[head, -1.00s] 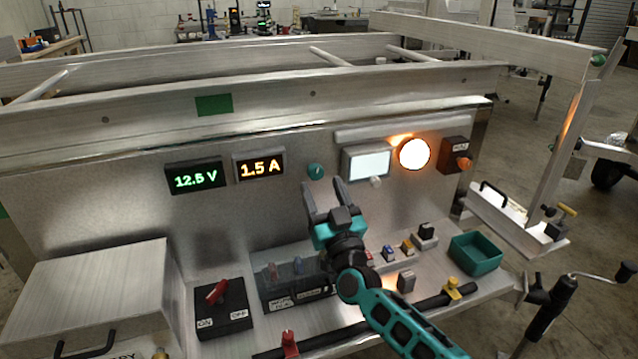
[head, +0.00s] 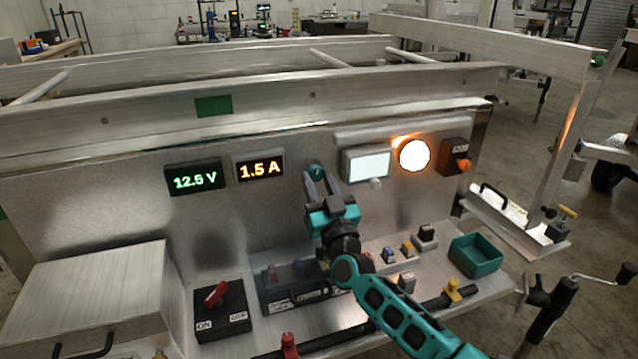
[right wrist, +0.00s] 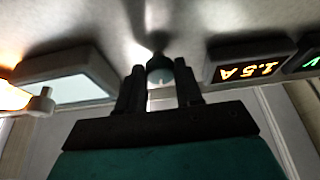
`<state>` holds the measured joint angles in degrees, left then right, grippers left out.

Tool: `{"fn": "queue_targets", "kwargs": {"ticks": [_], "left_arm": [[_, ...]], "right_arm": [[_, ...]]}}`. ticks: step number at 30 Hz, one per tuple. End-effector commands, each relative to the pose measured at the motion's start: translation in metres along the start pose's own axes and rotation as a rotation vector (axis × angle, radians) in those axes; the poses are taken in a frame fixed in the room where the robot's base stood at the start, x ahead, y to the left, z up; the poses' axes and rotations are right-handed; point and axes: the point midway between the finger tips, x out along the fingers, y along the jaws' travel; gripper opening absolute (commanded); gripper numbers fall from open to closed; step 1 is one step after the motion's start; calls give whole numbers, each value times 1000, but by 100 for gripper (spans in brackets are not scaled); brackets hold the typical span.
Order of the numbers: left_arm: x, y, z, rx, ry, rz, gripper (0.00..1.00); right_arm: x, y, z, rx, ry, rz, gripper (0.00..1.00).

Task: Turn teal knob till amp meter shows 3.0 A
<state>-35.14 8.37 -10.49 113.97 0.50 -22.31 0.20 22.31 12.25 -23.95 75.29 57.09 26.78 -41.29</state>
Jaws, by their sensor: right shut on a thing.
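The teal knob (head: 316,171) sits on the upright metal panel, to the right of the amp meter. My right gripper (head: 322,178) is shut on the knob, with one finger on each side of it. In the right wrist view the knob (right wrist: 160,72) shows between the two dark fingers (right wrist: 159,90). The amp meter (head: 260,168) reads 1.5 A in orange digits; it also shows upside down in the right wrist view (right wrist: 250,66). My left gripper is not in view.
A voltmeter (head: 195,176) with green digits is left of the amp meter. A white screen (head: 367,165), a glowing round lamp (head: 414,154) and an orange knob (head: 463,165) are to the right. Below stand a red-handled ON/OFF switch (head: 217,294) and a teal tray (head: 475,254).

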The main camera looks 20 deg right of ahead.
Motion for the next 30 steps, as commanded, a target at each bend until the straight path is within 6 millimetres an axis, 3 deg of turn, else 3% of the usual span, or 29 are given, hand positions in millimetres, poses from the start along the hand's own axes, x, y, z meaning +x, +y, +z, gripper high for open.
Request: {"fn": "queue_targets", "kwargs": {"ticks": [6,17,30], "left_arm": [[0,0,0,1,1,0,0],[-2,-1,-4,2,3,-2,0],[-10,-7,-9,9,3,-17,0]], "right_arm": [[0,0,0,0,0,0,5],[0,-2,-1,73,-1,31,5],[1,-6,-2,395,-3,164,5]]}}
